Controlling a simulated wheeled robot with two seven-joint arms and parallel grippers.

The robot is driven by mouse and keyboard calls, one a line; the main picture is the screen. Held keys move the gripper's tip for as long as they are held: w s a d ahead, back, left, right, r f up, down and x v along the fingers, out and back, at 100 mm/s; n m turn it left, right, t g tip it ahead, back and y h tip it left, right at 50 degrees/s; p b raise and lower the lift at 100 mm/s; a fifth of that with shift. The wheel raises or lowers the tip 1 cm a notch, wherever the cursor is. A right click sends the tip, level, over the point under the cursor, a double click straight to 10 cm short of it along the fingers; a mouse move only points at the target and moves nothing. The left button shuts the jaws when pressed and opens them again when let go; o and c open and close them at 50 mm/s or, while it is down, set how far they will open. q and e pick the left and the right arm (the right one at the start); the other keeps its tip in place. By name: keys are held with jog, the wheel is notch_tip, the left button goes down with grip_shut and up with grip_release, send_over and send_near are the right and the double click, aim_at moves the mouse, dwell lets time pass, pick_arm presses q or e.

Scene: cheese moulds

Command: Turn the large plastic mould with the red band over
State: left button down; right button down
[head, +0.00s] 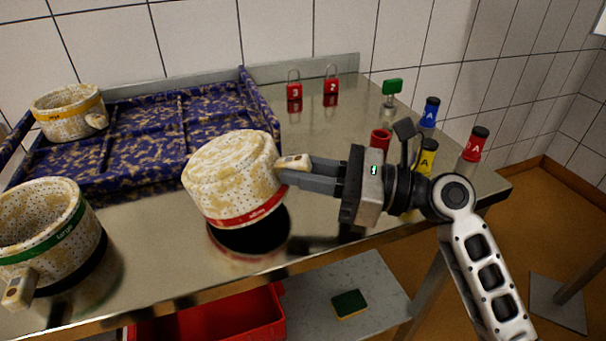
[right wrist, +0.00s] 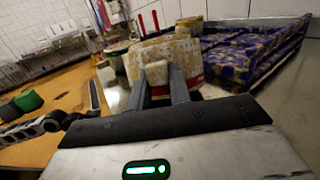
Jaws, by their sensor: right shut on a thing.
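The large plastic mould with the red band (head: 232,170) is cream, stained and dotted with small holes. It is upside down and slightly tilted, with its closed bottom up and the red band at its lower rim. It hangs a little above the steel table, over a dark shadow. My right gripper (head: 297,172) comes from the right and is shut on the mould's short handle. In the right wrist view the mould (right wrist: 185,50) stands just beyond my right gripper's fingers (right wrist: 165,84). Its inside is hidden. My left gripper is not in view.
A green-banded mould (head: 45,235) stands at the left front, and a yellow-banded one (head: 68,115) on the blue mottled tray (head: 130,160). Red padlocks (head: 294,92), a green-topped stamp (head: 392,88) and several bottles (head: 476,145) stand at right. A red crate (head: 220,315) is below.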

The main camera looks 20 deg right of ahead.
dwell(0.4)
jog(key=c, duration=1.2)
grip_release()
jog(key=shift+r+p+v, duration=0.15)
jog(key=shift+v, duration=1.6)
jog(key=shift+r+p+v, duration=0.1)
jog(key=shift+p+v, duration=0.05)
jog(key=shift+v, duration=1.6)
